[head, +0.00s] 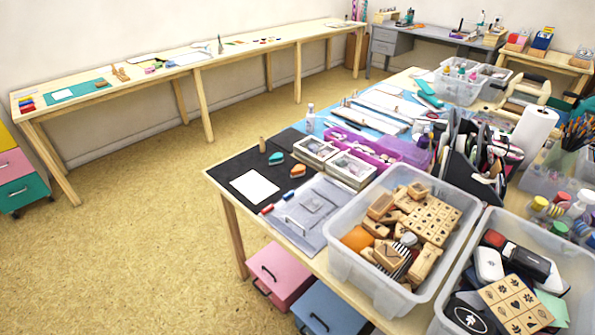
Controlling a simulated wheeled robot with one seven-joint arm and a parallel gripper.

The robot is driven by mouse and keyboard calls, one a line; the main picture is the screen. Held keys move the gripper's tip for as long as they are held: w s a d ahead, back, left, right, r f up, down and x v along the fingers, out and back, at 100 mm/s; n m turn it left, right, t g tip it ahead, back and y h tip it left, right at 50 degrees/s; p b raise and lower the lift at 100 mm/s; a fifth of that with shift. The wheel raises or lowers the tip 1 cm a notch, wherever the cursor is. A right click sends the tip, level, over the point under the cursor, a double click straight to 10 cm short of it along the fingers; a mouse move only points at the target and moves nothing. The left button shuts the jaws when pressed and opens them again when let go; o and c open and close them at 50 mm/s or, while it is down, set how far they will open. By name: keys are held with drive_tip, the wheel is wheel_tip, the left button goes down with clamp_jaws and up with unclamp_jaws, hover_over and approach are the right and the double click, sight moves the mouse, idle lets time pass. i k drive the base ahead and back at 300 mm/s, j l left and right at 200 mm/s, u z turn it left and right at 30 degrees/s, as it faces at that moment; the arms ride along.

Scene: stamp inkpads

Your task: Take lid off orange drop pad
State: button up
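A small orange drop-shaped pad (297,171) lies on the black mat (225,172) at the near left end of the long worktable. It is too small to make out the seam between its lid and its base. A teal drop-shaped pad (276,158) lies just behind it to the left, apart from it. My gripper is not in view.
A white paper (254,187) and a small upright wooden stamp (262,145) share the mat. White-framed boxes (317,150) stand close right of the pads. A clear bin of wooden stamps (350,265) stands nearer. The floor left of the table is free.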

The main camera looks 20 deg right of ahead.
sight(299, 169)
drive_tip(key=z, duration=0.3)
drive_tip(key=i+j+z, duration=0.15)
drive_tip(key=j+z, duration=0.2)
drive_tip(key=i+j+z, duration=0.1)
drive_tip(key=j+z, duration=0.25)
drive_tip(key=i+j+z, duration=0.15)
drive_tip(key=j, duration=0.3)
drive_tip(key=j+z, duration=0.1)
drive_tip(key=j, duration=0.35)
drive_tip(key=i+j+z, duration=0.15)
drive_tip(key=j, duration=0.9)
drive_tip(key=i+j, duration=0.15)
drive_tip(key=j, duration=1.1)
